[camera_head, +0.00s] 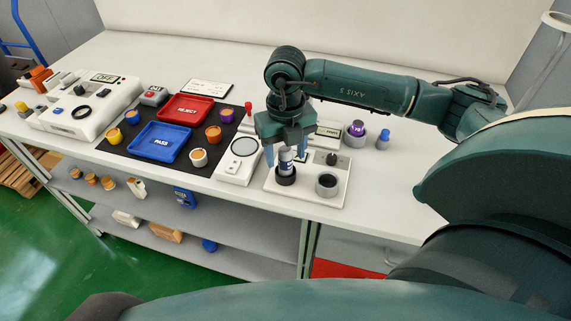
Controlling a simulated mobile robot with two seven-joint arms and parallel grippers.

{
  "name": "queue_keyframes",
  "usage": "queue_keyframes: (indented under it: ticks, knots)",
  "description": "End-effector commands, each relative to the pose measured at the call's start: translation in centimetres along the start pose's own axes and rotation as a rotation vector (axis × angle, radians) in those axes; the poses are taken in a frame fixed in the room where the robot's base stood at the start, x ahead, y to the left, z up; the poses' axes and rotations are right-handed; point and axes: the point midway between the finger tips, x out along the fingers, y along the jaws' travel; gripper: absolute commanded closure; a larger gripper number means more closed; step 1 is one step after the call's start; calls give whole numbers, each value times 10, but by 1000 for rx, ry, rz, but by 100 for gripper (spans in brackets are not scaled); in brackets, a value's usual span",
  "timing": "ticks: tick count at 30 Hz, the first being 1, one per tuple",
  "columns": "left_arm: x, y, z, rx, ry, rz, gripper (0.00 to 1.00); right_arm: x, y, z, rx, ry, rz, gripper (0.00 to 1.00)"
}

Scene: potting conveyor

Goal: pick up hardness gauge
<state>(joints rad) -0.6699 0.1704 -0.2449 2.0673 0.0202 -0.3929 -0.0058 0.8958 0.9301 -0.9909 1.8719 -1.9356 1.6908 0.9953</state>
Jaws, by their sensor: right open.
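A small upright cylinder with a white and dark blue body, which I take to be the hardness gauge (286,162), stands in a dark round holder (286,178) on a pale station plate (306,194). My right gripper (286,154) points down over it. Its pale blue fingers are open, one on each side of the cylinder's upper part. I cannot tell whether either finger touches it. The gripper body hides the top of the gauge. My left gripper is not in view.
A white lens device (240,160) is close on the left. A blue tray (160,142) and red tray (186,108) lie on a black mat. A purple-topped item (355,133) stands behind right.

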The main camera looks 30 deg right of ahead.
Motion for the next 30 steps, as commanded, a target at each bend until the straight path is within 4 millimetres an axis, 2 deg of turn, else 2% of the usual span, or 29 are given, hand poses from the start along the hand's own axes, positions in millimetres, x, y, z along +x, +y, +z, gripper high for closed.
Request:
queue_keyframes:
  ticks: [3,6,13,30]
  knots:
    - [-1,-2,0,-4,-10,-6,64,16,1,-1,2,3,0,46]
    - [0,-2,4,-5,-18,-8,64,24,1,-1,1,0,0,46]
    - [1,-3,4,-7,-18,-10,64,26,1,-1,0,-1,0,46]
    - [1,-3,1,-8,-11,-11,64,25,1,-1,0,-1,0,92]
